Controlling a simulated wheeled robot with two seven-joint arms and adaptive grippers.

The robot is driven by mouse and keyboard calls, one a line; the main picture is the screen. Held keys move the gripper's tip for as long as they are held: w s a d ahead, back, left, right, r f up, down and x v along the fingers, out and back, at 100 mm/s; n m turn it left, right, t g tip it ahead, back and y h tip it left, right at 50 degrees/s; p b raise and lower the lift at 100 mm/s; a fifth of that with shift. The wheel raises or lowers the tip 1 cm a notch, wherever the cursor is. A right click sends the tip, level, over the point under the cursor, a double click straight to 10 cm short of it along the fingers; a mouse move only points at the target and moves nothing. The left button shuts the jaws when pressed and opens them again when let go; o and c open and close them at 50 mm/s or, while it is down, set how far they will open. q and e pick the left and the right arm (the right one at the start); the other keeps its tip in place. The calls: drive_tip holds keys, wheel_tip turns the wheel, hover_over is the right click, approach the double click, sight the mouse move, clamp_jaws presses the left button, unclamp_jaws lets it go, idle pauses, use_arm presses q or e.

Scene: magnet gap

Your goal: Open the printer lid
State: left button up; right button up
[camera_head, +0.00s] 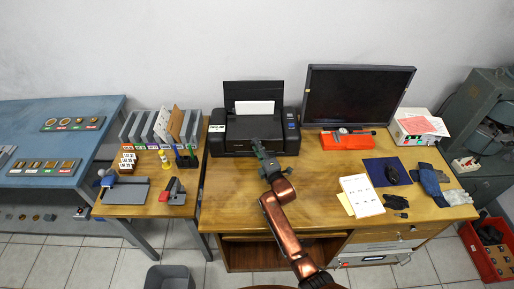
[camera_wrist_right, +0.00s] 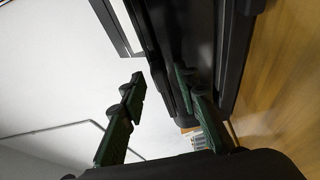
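The black printer (camera_head: 237,133) stands at the back of the wooden desk, left of the monitor. A black panel (camera_head: 253,88) stands upright at its rear, with a white sheet (camera_head: 254,107) in front of it; I cannot tell whether this panel is the lid or a paper support. My right gripper (camera_head: 258,148) is at the printer's front edge, hiding part of it. In the right wrist view my right gripper (camera_wrist_right: 160,80) is open, with the dark printer (camera_wrist_right: 205,35) behind and between its green fingers. I cannot tell whether they touch. My left gripper is out of view.
The monitor (camera_head: 356,96) stands right of the printer, with a red tool (camera_head: 346,141) below it. A booklet (camera_head: 361,196) and a blue mat (camera_head: 379,165) lie further right. A file rack (camera_head: 141,127) stands left. The desk in front of the printer is clear apart from my arm.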

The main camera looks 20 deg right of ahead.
drive_tip(key=shift+c, duration=0.7)
clamp_jaws()
